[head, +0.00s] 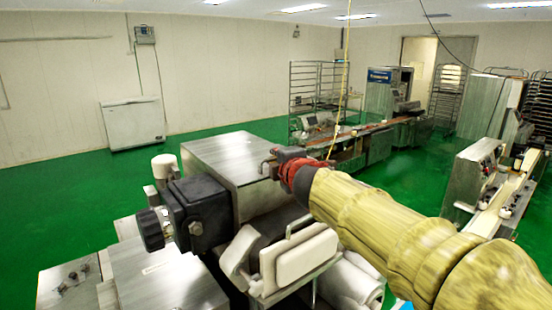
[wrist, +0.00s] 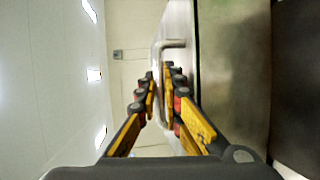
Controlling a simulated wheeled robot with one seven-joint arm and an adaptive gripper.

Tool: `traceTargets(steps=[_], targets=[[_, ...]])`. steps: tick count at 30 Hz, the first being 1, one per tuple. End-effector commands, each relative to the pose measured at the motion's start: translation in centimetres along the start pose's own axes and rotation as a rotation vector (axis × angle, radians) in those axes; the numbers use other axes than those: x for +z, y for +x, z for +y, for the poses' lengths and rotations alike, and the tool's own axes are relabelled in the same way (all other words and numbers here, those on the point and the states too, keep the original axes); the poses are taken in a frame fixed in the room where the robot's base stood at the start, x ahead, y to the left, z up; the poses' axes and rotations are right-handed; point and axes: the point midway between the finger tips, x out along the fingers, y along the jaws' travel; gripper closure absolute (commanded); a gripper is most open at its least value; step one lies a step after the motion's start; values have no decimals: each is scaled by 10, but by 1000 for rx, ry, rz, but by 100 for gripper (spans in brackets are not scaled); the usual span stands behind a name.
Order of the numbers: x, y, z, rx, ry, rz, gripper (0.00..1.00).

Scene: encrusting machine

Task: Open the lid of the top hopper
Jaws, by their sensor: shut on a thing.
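The top hopper (head: 262,196) is a boxy metal part on the machine in the middle of the head view. Its flat metal lid (head: 220,155) lies level across the top and looks shut. The lid (wrist: 182,30) also shows in the wrist view as a pale strip, with a bent metal bar handle (wrist: 172,44) standing off it. My gripper (head: 273,165) is at the lid's right edge. In the wrist view my gripper (wrist: 162,80) has its fingers on both sides of the handle and is shut on it. The exact contact is partly hidden by the fingers.
A black motor unit (head: 197,212) and a pale handled part (head: 300,258) sit in front of the hopper. Behind are a conveyor line (head: 350,150), a rack (head: 318,85) and a white chest freezer (head: 133,123). Green floor (head: 80,190) is clear at left.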

Motion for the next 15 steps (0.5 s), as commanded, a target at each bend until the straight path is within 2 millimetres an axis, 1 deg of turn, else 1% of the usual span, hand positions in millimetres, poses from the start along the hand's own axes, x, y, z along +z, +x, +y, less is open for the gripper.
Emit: traceTargets(steps=[11, 15], targets=[[0, 0, -2, -2, -1, 0, 100], [-3, 8, -1, -3, -1, 1, 100]])
